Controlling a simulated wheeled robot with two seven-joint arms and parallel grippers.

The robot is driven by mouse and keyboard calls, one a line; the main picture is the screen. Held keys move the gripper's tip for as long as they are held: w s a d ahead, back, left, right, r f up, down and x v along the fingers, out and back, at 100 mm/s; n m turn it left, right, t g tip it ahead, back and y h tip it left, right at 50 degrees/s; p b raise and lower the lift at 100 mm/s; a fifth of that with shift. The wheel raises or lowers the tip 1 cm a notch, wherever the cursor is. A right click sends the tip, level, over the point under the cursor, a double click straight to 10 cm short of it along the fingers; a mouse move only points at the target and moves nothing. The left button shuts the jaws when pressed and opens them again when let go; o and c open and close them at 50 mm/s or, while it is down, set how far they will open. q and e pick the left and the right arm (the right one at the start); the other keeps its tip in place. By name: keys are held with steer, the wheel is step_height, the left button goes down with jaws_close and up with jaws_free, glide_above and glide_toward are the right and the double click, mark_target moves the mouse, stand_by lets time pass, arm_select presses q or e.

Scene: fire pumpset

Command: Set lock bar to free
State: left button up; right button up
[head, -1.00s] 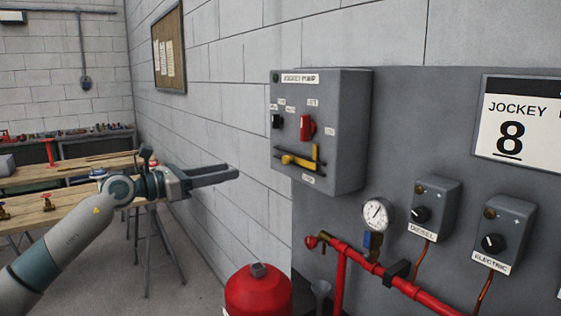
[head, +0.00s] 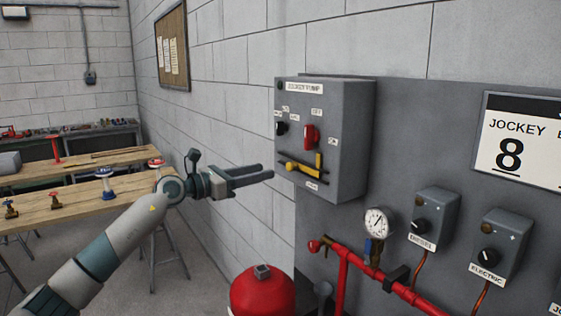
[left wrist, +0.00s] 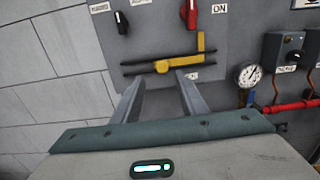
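The yellow lock bar (head: 300,169) sits on the front of the grey jockey pump box (head: 345,140), below a red switch handle (head: 311,135). It lies mostly level across a dark slotted track, with an upright part at its right end. In the left wrist view the lock bar (left wrist: 178,63) is just beyond the fingertips. My left gripper (head: 268,172) is open and empty, its two fingers pointing at the box, a short gap to the left of it. In the left wrist view my left gripper (left wrist: 160,76) has its fingers apart below the bar. My right gripper is not in view.
A pressure gauge (head: 376,222) and a red pipe (head: 365,267) are below the box. The diesel box (head: 435,215) and electric box (head: 499,238) are to the right. A red tank (head: 262,293) stands below. A wooden bench (head: 60,208) is at left.

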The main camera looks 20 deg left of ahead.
mark_target(287, 166)
arm_select(q)
steer(key=p+x, duration=0.2)
steer(key=x, duration=0.5)
steer(key=shift+w+d+p, duration=0.15)
steer(key=shift+d+p, duration=0.15)
steer(key=shift+d, duration=0.1)
steer(key=shift+w+f, duration=0.15)
steer(key=shift+c, duration=0.3)
jaws_close()
